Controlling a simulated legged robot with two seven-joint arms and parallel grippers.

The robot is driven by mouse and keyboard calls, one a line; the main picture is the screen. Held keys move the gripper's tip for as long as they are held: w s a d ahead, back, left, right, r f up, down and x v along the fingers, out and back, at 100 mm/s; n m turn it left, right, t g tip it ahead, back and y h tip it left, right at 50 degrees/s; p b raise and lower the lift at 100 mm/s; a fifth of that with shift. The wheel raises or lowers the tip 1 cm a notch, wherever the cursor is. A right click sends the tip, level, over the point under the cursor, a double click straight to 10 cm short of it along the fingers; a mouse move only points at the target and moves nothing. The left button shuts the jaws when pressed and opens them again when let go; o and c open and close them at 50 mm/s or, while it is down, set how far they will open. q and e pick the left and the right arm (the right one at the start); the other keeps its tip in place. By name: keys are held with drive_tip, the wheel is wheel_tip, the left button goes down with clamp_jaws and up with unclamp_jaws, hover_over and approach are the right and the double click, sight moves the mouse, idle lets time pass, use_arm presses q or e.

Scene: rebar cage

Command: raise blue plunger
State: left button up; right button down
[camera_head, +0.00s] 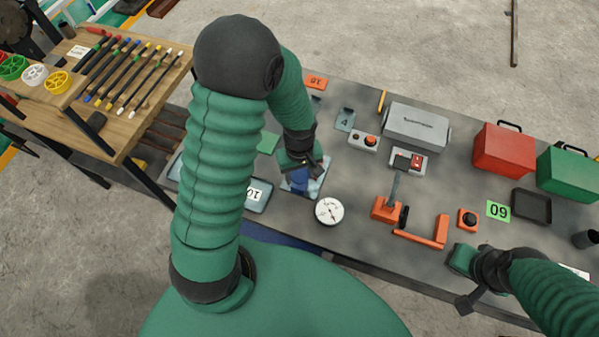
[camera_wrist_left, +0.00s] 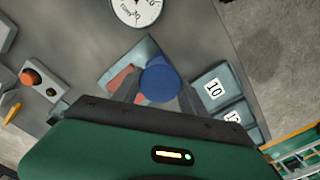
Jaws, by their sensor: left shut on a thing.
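The blue plunger (camera_head: 299,181) stands on a pale plate (camera_head: 316,187) on the grey bench, left of the round white gauge. In the left wrist view its round blue top (camera_wrist_left: 160,84) sits between my two dark fingers. My left gripper (camera_head: 303,168) is shut on the blue plunger from above and partly hides it in the head view. My right gripper (camera_head: 468,283) is over the bench's front edge at the right, away from the plunger; its finger opening is not clear.
The gauge (camera_head: 329,211) is close right of the plunger. A numbered blue-grey tray (camera_head: 258,195) is close left. An orange lever device (camera_head: 388,207), a grey box (camera_head: 416,126), and red (camera_head: 503,150) and green (camera_head: 569,173) cases stand farther right.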

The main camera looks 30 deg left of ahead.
use_arm(q)
clamp_jaws()
wheel_tip(320, 180, up, 3)
drive_tip(key=shift+f+p, duration=0.1)
drive_tip(key=shift+p, duration=1.1)
drive_tip(key=shift+w+f, duration=0.15)
drive_tip(key=shift+f, duration=0.05)
drive_tip(key=o, duration=0.9)
unclamp_jaws()
drive_tip(key=o, duration=0.4)
drive_tip(key=shift+s+d+r, duration=0.1)
drive_tip(key=shift+s, duration=0.1)
